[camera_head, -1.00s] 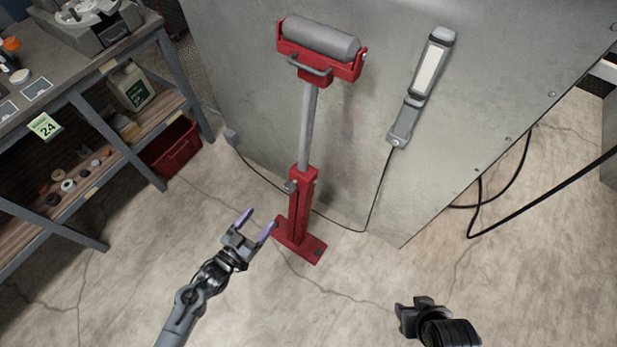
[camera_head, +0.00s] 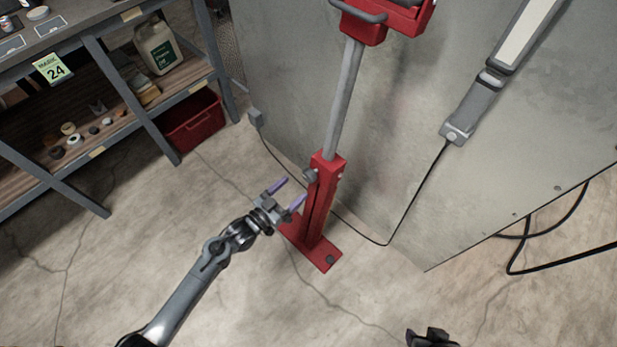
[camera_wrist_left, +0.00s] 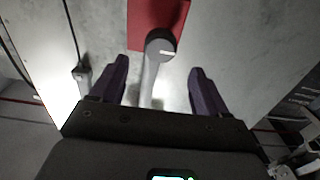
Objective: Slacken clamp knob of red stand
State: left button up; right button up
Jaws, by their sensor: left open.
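The red stand (camera_head: 325,205) stands upright on its red foot plate in front of the grey panel, with a grey post rising from its sleeve. Its clamp knob (camera_head: 310,174) is a small grey round part near the sleeve's top, on the left side. My left gripper (camera_head: 293,190) is open, its purple fingers just left of the sleeve and close to the knob. In the left wrist view the knob (camera_wrist_left: 160,46) shows a white line on its face and lies ahead, between and beyond the open fingers (camera_wrist_left: 158,70). My right gripper (camera_head: 430,338) is cut off at the bottom edge.
A shelf unit (camera_head: 95,100) with a jug (camera_head: 157,47) and small parts stands at left. A lamp (camera_head: 500,75) on the panel trails a black cable behind the stand. The floor in front is clear.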

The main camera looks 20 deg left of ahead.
aim_at(307, 177)
pick_arm(q)
jog(key=b+x, duration=0.2)
jog(key=x, duration=0.4)
jog(key=shift+w+d+f, duration=0.1)
jog(key=shift+w+d, duration=0.05)
jog(key=shift+w, duration=0.1)
jog(key=shift+w+d+b, duration=0.25)
jog(key=shift+w+b, duration=0.05)
jog(key=shift+w, duration=0.25)
jog(key=c, duration=0.9)
jog(key=shift+c, duration=0.2)
